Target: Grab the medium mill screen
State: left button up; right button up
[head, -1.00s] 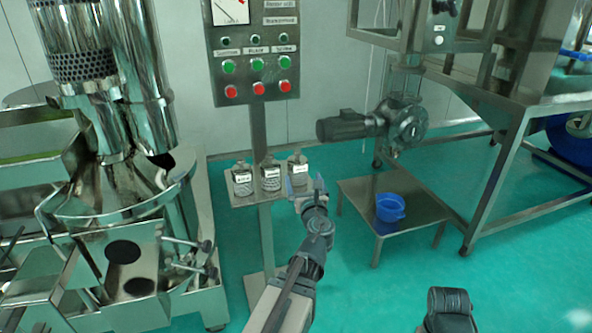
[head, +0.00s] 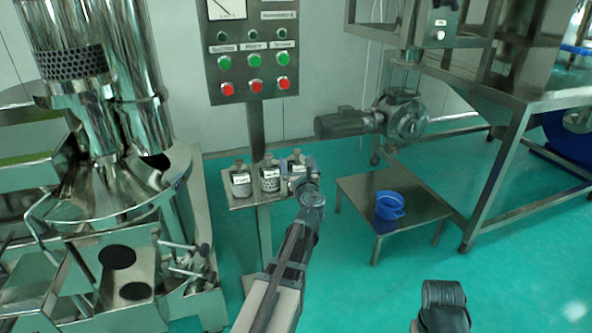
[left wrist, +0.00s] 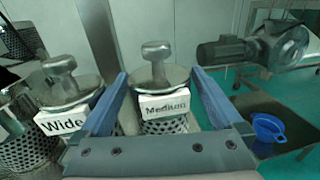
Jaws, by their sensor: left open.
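The medium mill screen (left wrist: 163,108) is a perforated metal cylinder with a knobbed lid and a white "Medium" label in the left wrist view. In the head view the medium mill screen (head: 296,163) is the rightmost of 3 on a small stand, partly hidden by my gripper. My left gripper (left wrist: 159,74) is open, with one blue finger on each side of the screen's lid and label. Gaps show between the fingers and the screen. In the head view my left gripper (head: 300,178) is at the stand's right end.
The "Wide" screen (left wrist: 68,95) stands close to the left of the left finger. Another screen (head: 240,181) is at the stand's left end. A control panel (head: 252,65) rises behind the stand. A low table (head: 362,197) with a blue container (head: 390,206) is to the right.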

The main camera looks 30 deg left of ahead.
pick_arm(q)
grip_shut()
dwell(0.5)
jog(key=shift+r, duration=0.2)
pick_arm(e)
jog(key=shift+r, duration=0.15)
